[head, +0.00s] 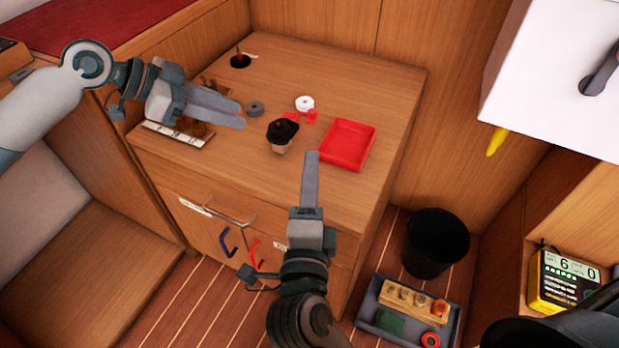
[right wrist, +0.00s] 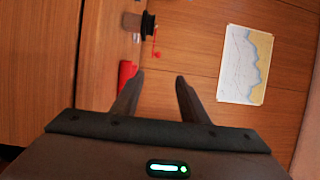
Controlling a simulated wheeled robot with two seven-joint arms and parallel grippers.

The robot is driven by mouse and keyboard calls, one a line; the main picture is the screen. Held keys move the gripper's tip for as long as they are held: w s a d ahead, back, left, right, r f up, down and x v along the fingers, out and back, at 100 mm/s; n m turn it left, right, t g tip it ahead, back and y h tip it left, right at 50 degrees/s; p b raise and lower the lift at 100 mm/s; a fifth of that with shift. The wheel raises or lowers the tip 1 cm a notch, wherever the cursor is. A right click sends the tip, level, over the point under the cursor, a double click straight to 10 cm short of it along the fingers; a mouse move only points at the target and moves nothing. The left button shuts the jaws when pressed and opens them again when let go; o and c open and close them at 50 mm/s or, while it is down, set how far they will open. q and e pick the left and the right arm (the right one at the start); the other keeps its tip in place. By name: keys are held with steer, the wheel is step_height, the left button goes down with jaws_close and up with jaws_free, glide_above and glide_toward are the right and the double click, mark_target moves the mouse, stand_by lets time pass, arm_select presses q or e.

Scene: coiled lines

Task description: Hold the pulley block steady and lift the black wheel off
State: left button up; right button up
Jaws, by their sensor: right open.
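The pulley block (head: 280,148) is a small pale beige piece standing on the wooden counter. The black wheel (head: 283,130) sits on top of it. In the right wrist view the block (right wrist: 131,20) and wheel (right wrist: 149,26) show small at the top. My left gripper (head: 242,115) is left of the block, its two fingertips apart, with nothing between them. My right gripper (head: 311,156) is in front and to the right of the block, apart from it. The right wrist view shows its fingers (right wrist: 160,77) open and empty.
A red tray (head: 369,146) lies right of the block. A white ring (head: 304,103), small red parts (head: 304,117) and a grey ring (head: 255,108) lie behind it. A black disc with a red pin (head: 240,62) is at the back left. A black bin (head: 436,243) stands on the floor.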

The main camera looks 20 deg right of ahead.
mark_target(315, 116)
steer(key=shift+a+f, duration=0.2)
steer(key=shift+f, duration=0.15)
steer(key=shift+w+d, duration=0.1)
steer(key=shift+w, duration=0.05)
steer(key=x, duration=1.7)
steer(key=shift+w+f, duration=0.1)
steer(key=shift+f, duration=0.2)
